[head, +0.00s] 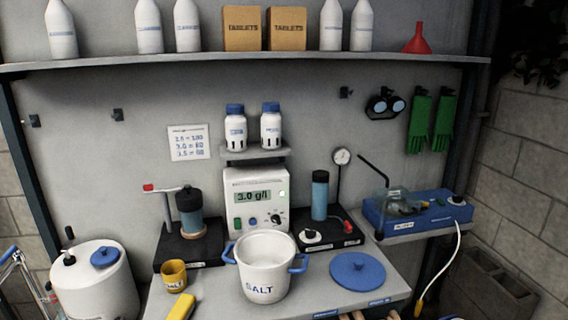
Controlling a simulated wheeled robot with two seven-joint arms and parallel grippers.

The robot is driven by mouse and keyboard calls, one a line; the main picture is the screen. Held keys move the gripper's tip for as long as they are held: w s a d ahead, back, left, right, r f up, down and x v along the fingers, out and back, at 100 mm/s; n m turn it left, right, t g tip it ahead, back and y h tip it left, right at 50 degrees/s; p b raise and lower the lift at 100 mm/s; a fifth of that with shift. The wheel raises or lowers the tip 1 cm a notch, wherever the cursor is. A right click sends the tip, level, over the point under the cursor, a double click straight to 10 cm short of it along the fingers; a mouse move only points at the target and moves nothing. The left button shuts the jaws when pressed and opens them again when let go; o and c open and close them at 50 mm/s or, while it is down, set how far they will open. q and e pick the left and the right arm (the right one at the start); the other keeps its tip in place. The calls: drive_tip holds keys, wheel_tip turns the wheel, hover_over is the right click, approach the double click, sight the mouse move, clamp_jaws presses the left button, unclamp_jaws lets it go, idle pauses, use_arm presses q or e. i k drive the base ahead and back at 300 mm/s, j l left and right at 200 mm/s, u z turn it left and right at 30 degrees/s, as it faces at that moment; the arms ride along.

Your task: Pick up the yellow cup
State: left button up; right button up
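The yellow cup (174,276) stands upright at the left front of the grey bench, left of the white SALT pot. It has dark lettering on its front, too small to read surely. A yellow block-like object (181,307) lies on the bench just in front of it. I cannot make out either of my grippers in the head view.
The white SALT pot (264,278) with blue handles stands right of the cup. A blue round lid (357,270) lies farther right. A black-based device (189,240) stands behind the cup. A white drum (95,285) is at the left. A shelf (250,58) runs above.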

sight(176, 283)
drive_tip(key=i+j+u, duration=0.1)
drive_tip(key=i+u, duration=0.75)
drive_tip(key=k, duration=0.05)
